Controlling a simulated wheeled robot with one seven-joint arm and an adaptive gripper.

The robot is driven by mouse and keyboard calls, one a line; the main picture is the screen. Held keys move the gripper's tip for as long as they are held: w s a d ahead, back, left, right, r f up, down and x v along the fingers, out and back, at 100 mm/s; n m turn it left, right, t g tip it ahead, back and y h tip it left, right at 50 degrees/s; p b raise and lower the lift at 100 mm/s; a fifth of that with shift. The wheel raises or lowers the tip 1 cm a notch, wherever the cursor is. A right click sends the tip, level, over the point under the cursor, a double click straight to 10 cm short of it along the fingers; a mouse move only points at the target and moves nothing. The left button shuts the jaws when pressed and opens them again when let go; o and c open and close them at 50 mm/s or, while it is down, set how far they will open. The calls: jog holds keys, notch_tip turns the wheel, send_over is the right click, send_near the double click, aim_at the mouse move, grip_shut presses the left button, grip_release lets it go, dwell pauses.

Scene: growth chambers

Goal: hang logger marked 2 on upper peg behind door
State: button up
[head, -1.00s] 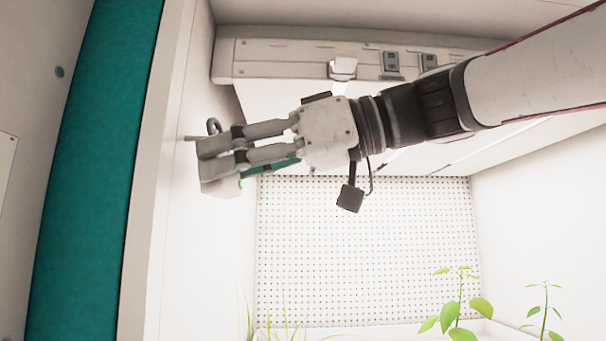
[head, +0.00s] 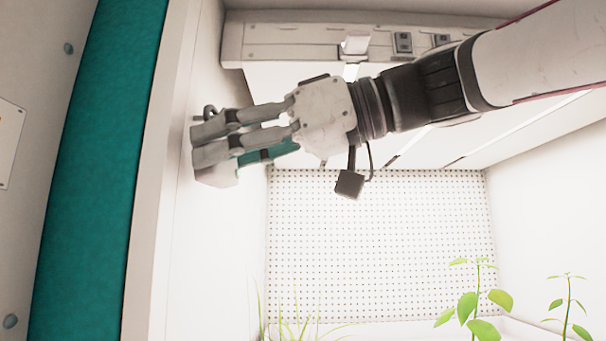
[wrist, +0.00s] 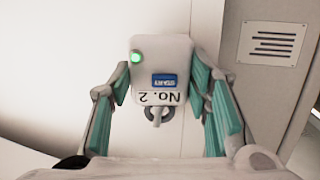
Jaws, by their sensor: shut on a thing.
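The logger's body also shows below the fingers in the head view (head: 217,178). Its grey hanging loop (wrist: 157,113) stands above the fingers in the head view. A short grey peg (head: 197,118) sticks out beside the loop, close to the wall. I cannot tell whether the loop is around it. No second peg is clear.
A teal door seal strip (head: 95,180) and pale frame edge run close to the left of my gripper. A perforated back panel (head: 380,245), green plants (head: 475,305) and an overhead light panel lie right of it.

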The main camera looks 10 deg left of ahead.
jog(key=o, duration=1.4)
jog(key=v, duration=1.2)
jog(key=s+d+f+m+t+h, duration=0.1)
jog(key=d+f+m+h, duration=0.4)
jog(key=f, duration=1)
jog(key=s+d+f+m+t+h, duration=0.1)
jog(key=s+d+f+m+h, duration=0.3)
jog(key=f, duration=1.1)
jog(key=s+d+f+m+t+h, duration=0.2)
jog(key=d+f+m+h, duration=0.4)
jog(key=d+f, duration=0.8)
jog(key=shift+s+d+f+m+h, duration=0.15)
jog(key=shift+f+m+h, duration=0.05)
jog(key=shift+m, duration=0.5)
jog(key=shift+s+d+f+m+h, duration=0.1)
jog(key=shift+d+f+m+h, duration=0.15)
jog(key=shift+m, duration=0.45)
